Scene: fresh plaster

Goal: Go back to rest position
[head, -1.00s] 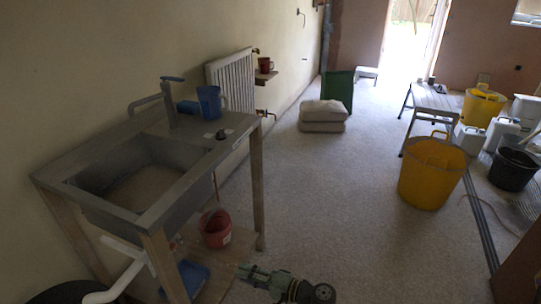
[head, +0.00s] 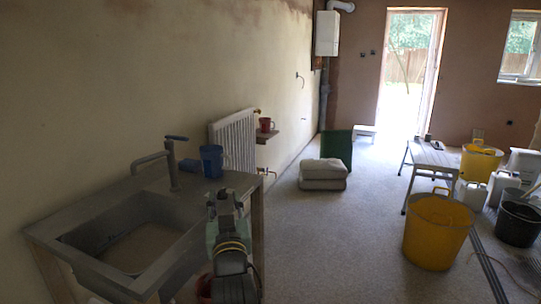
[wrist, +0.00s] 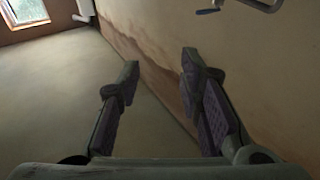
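My gripper (wrist: 160,80) is open in the wrist view, its two fingers well apart with nothing between them. Behind the fingers are the floor and the lower part of a wall with a dark damp band. In the head view my arm rises from the bottom centre in front of the sink unit's right side, and my gripper (head: 224,198) is at its top, just right of the basin. The blue mug (head: 212,161) stands at the back of the sink unit (head: 100,205), apart from my gripper.
A red mug (head: 265,125) sits on a small wall shelf by the radiator (head: 233,142). Pale sacks (head: 323,174) lie on the floor. Yellow tubs (head: 437,232), a trestle bench (head: 431,158) and a black bucket (head: 519,223) stand at right. The middle floor is clear.

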